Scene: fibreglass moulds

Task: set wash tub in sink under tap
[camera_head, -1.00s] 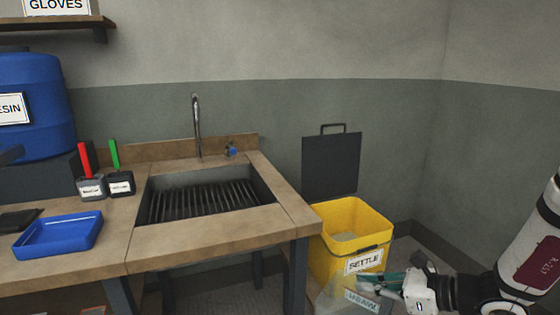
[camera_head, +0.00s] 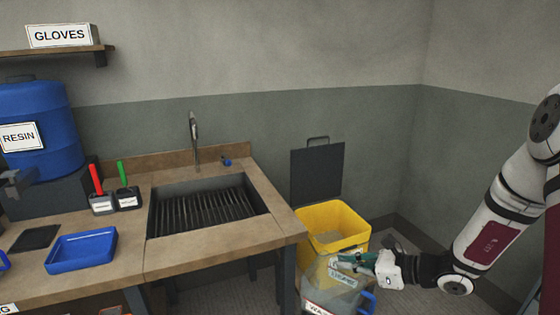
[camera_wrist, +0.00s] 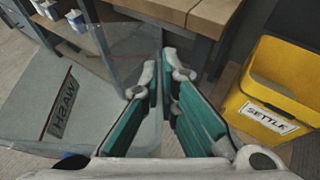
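The wash tub (camera_head: 335,296) is a clear, see-through container at the bottom of the head view, in front of the yellow bin and right of the bench. A WASH label shows on it in the wrist view (camera_wrist: 40,125). My gripper (camera_head: 350,262) is at the tub's upper edge, its green fingers closed on the tub's wall; the fingers also show in the wrist view (camera_wrist: 162,88). The tub's lower part is cut off in the head view. The sink (camera_head: 205,210) is an empty basin with a slatted bottom. The tap (camera_head: 194,140) stands upright behind it.
The wooden bench front (camera_head: 215,252) lies between the tub and the sink. A yellow SETTLE bin (camera_head: 318,220) with its lid up stands right of the bench.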

